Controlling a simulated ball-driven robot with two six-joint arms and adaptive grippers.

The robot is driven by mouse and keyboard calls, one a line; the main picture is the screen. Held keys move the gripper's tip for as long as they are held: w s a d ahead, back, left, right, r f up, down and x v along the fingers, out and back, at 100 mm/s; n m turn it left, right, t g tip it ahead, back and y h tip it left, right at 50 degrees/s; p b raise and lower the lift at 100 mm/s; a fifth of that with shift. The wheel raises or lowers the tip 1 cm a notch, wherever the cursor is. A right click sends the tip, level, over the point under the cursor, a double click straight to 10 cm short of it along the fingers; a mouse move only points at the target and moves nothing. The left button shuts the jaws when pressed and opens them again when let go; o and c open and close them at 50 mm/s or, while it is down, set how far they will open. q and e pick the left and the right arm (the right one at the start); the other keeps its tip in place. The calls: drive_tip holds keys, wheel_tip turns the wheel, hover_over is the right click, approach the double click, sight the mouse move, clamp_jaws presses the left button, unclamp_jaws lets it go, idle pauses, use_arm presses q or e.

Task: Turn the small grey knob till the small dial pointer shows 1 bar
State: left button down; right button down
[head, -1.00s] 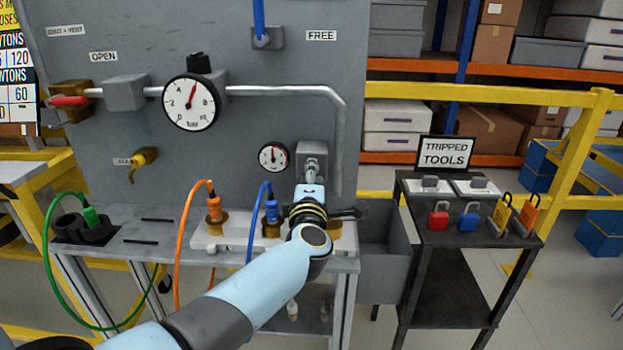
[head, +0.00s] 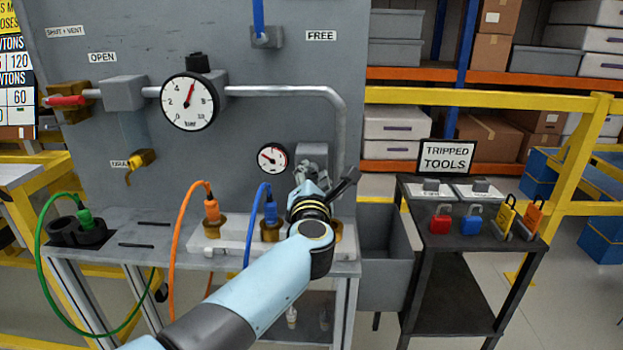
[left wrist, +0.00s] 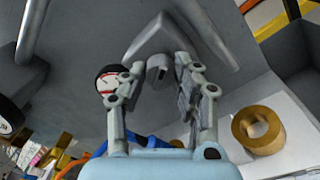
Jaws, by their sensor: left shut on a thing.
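The small grey knob (left wrist: 158,68) shows between the fingers of my left gripper (left wrist: 155,85) in the left wrist view. In the head view my left gripper (head: 310,178) is shut on the knob at the grey block (head: 312,153) and mostly hides it. The gripper is rolled, with its wrist part slanting up to the right. The small dial (head: 272,158), white with a black rim, sits just left of the block. Its red pointer leans to the upper left; the numbers are too small to read. The dial also shows, partly covered by a finger, in the left wrist view (left wrist: 113,82).
A large gauge (head: 189,101) and a grey pipe (head: 290,91) are on the panel above. Orange (head: 211,208) and blue (head: 270,212) plugs stand on the ledge left of my gripper. A grey bin (head: 384,250) and a tool cart (head: 470,250) are at right.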

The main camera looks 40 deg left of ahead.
use_arm(q)
drive_tip(key=shift+f, duration=0.15)
idle(0.4)
drive_tip(key=c, duration=1)
unclamp_jaws()
drive_tip(key=shift+s, duration=0.1)
drive_tip(key=v, duration=0.7)
drive_tip(key=shift+s+d+n, duration=0.15)
drive_tip(key=shift+d+n, duration=0.05)
drive_tip(key=shift+n, duration=0.1)
